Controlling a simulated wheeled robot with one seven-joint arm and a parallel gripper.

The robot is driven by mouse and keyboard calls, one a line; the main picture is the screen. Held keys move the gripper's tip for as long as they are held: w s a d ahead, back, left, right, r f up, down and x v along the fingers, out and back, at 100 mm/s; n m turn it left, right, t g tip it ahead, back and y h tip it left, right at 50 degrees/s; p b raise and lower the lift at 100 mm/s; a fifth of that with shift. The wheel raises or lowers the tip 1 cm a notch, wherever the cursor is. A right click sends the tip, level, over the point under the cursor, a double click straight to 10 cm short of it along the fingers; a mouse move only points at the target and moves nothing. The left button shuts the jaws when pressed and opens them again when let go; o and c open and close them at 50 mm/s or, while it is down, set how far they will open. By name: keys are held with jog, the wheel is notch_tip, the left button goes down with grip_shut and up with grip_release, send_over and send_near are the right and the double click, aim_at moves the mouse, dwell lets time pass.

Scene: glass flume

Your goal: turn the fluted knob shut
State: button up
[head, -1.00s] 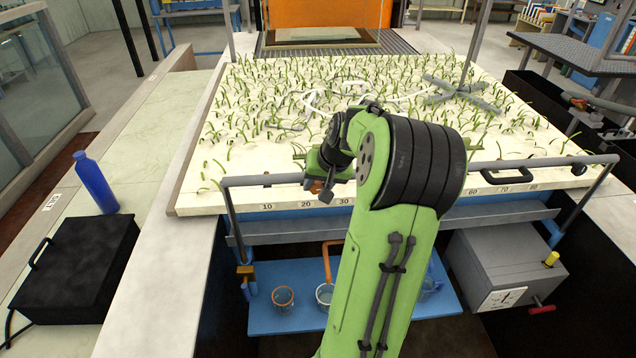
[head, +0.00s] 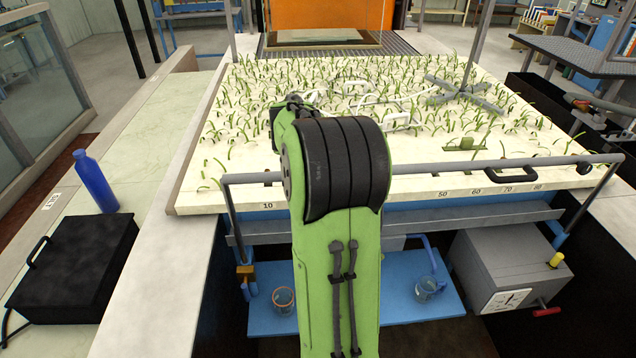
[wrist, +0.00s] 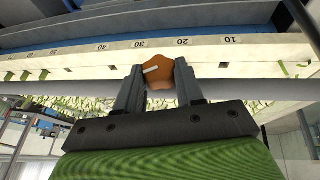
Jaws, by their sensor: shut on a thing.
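The fluted knob (wrist: 160,78) is orange-brown with lobed edges and a short white mark on its face. It shows in the wrist view, below the numbered scale strip. My gripper (wrist: 158,68) is shut on it, with one dark finger on each side. The white mark lies slightly tilted, near the left finger. In the head view my green arm hides both the knob and the gripper.
A grey rail (head: 440,168) runs along the front of the sand bed (head: 235,190) with its green shoots. Below is a blue shelf (head: 395,312) with glass beakers (head: 283,299). A grey box (head: 505,265) stands right, a blue bottle (head: 95,182) left.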

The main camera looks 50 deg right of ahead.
jog(key=h, duration=0.1)
jog(key=g+p, duration=0.1)
jog(key=n+g+h, duration=0.1)
jog(key=shift+w+a+h, duration=0.3)
jog(key=shift+w+f+n+g+h+p, duration=0.15)
jog(key=shift+n+g+h+p, duration=0.15)
jog(key=shift+g+h+p, duration=0.75)
jog(key=shift+a+f+n+g+h, duration=0.1)
jog(key=shift+n+g+h, duration=0.1)
jog(key=shift+g+h, duration=0.4)
jog(key=shift+a+f+n+g+h, duration=0.1)
jog(key=shift+n+g+h, duration=0.1)
jog(key=shift+g+h, duration=0.3)
jog(key=shift+w+f+n+g+h, duration=0.1)
jog(key=shift+f+n+g+h, duration=0.05)
jog(key=shift+g+h, duration=0.4)
jog(key=shift+f+n+g+h, duration=0.15)
jog(key=shift+g+h, duration=0.15)
jog(key=shift+h, duration=0.3)
jog(key=o, duration=1)
jog(key=shift+o, duration=0.2)
